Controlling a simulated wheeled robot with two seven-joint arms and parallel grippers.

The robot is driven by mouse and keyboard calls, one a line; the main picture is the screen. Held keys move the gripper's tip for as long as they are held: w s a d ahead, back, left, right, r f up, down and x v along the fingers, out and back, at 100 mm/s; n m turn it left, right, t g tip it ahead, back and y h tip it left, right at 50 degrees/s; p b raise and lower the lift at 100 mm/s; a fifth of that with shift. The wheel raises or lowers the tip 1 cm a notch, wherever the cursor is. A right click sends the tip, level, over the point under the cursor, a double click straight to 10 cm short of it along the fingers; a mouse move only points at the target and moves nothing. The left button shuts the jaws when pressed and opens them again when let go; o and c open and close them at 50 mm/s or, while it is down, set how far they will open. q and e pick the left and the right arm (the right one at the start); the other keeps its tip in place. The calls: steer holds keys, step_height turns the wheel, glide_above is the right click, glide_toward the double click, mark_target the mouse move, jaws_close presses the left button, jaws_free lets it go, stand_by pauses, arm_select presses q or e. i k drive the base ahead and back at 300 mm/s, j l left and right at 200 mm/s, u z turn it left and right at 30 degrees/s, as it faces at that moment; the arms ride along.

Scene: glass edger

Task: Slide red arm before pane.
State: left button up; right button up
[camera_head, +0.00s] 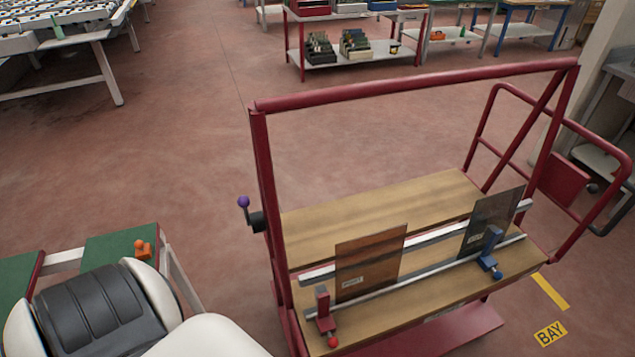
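The red arm (323,308) is a small dark-red upright block with a bright red knob, on the front rail (430,271) at its left end. A brown pane (370,262) with a small white label stands upright to the right of the red arm, with a gap between them. A darker grey pane (492,217) stands farther right. A blue arm (490,248) with a blue knob sits on the rail in front of the grey pane. Neither gripper shows in the head view.
A red-framed cart (415,82) carries the wooden deck (370,215); its top bar spans above the panes. A purple-knobbed lever (244,204) sticks out at its left post. An orange item (142,249) sits on a green-topped bench at left. Open floor lies behind the cart.

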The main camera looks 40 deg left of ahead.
mark_target(324, 323)
steer(key=u, duration=1.15)
